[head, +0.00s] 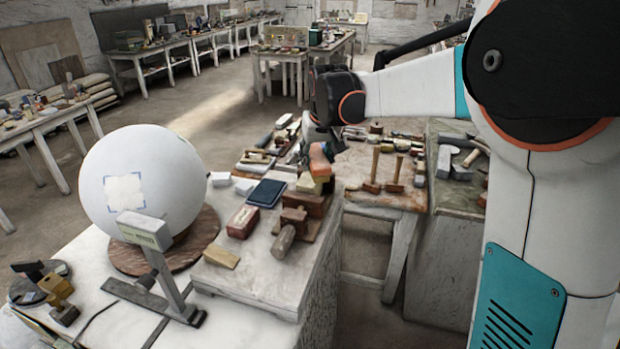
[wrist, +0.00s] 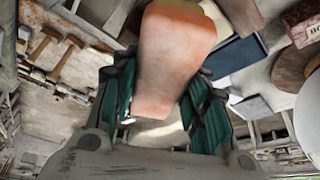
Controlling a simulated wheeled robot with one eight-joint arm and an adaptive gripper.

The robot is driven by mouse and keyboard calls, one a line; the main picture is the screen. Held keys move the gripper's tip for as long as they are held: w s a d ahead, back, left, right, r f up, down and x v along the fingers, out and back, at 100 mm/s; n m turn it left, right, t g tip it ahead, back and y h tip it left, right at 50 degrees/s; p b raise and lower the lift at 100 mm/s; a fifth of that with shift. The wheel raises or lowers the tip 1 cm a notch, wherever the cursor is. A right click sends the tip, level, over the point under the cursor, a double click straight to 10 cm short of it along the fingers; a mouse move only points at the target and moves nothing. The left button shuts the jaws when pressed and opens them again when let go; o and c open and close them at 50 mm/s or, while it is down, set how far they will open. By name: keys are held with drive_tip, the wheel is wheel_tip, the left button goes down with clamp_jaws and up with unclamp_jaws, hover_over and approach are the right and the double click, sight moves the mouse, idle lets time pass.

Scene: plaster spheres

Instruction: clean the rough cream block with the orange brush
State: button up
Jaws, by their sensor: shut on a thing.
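My gripper (head: 324,143) is shut on the orange brush (head: 319,161), above the cluttered right side of the work table. In the wrist view the brush (wrist: 172,60) is large and pale orange, held between the green-padded fingers (wrist: 158,110). A cream-yellow block (head: 309,184) lies just below the brush, on a dark reddish-brown box (head: 306,203); I cannot tell whether brush and block touch. This block seems to be the rough cream one, but its texture is too small to judge.
A large white plaster sphere (head: 150,175) stands on a round brown base (head: 135,260) at the left, with a stand-mounted device (head: 146,232) before it. A dark blue book (head: 266,193), red box (head: 243,221) and wooden mallets (head: 373,172) crowd nearby.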

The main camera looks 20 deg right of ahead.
drive_tip(key=shift+f+b, duration=0.3)
drive_tip(key=shift+f, duration=0.2)
drive_tip(key=shift+s, duration=0.1)
drive_tip(key=shift+s+r, duration=0.15)
drive_tip(key=shift+s, duration=0.9)
drive_tip(key=shift+w, duration=0.15)
idle(1.7)
